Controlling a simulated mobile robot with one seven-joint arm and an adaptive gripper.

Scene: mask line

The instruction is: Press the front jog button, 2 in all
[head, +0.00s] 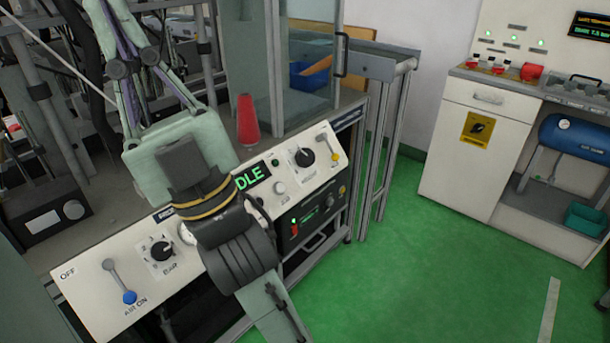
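The white sloped control panel (95,295) runs across the front of the machine. On it, a small round pale button (279,187) shows just right of my arm. Its label is too small to read surely, so I cannot tell whether it is the front jog button. A small green button or lamp (275,162) sits above it. My dark wrist and arm cross the middle of the panel and hide part of it. I cannot make out my fingertips or whether they touch anything.
The display (252,177) reads "DLE", its left part covered. Panel dials (304,157) and (161,251), a blue-tipped lever (129,296) and a yellow-tipped lever (335,156) flank my arm. A red cone (247,120) stands behind. Green floor (430,250) is open at right.

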